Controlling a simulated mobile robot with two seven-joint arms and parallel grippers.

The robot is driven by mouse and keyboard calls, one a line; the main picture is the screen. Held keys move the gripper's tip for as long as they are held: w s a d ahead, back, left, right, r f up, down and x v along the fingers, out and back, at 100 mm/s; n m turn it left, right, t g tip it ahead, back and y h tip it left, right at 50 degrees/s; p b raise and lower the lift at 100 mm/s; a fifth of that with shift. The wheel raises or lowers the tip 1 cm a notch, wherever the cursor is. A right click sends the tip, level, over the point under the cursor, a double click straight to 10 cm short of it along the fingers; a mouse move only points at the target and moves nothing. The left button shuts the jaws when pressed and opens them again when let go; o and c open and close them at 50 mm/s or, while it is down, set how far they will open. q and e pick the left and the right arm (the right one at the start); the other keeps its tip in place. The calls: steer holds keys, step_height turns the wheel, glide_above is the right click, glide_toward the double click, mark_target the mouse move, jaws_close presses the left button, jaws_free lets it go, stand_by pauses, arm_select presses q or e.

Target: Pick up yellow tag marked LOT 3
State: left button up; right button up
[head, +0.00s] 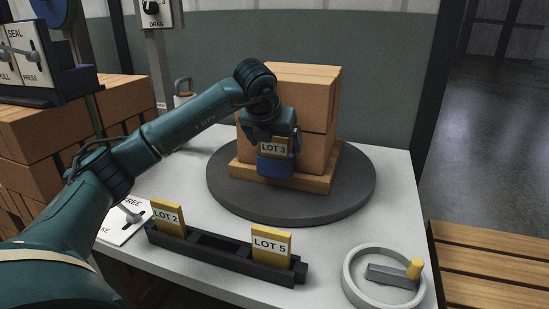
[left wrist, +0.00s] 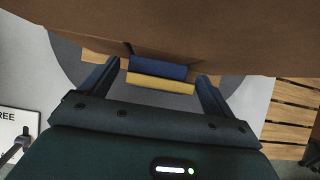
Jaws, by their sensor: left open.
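The yellow tag marked LOT 3 (head: 274,147) stands in a blue holder (head: 276,167) at the front of a brick stack (head: 305,95). In the left wrist view the tag (left wrist: 161,83) shows as a yellow strip in front of the blue holder (left wrist: 158,68). My left gripper (head: 274,140) is above and around the tag; its fingers (left wrist: 158,74) are open, one on each side, with visible gaps. Its fingertips are hard to make out in the head view. My right gripper is in neither view.
The bricks rest on a dark round turntable (head: 240,203). A black rack (head: 205,252) in front holds tags LOT 2 (head: 168,216) and LOT 5 (head: 271,247), with an empty slot between. A handwheel (head: 350,283) is at the right front. More bricks (head: 30,145) stand left.

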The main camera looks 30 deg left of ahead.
arm_select(q)
steer(key=shift+c, duration=0.2)
steer(key=c, duration=1)
steer(key=shift+c, duration=0.2)
step_height(320, 180, up, 16)
steer(key=p, duration=0.4)
steer(key=shift+r+p, duration=0.4)
steer(key=shift+r, duration=0.45)
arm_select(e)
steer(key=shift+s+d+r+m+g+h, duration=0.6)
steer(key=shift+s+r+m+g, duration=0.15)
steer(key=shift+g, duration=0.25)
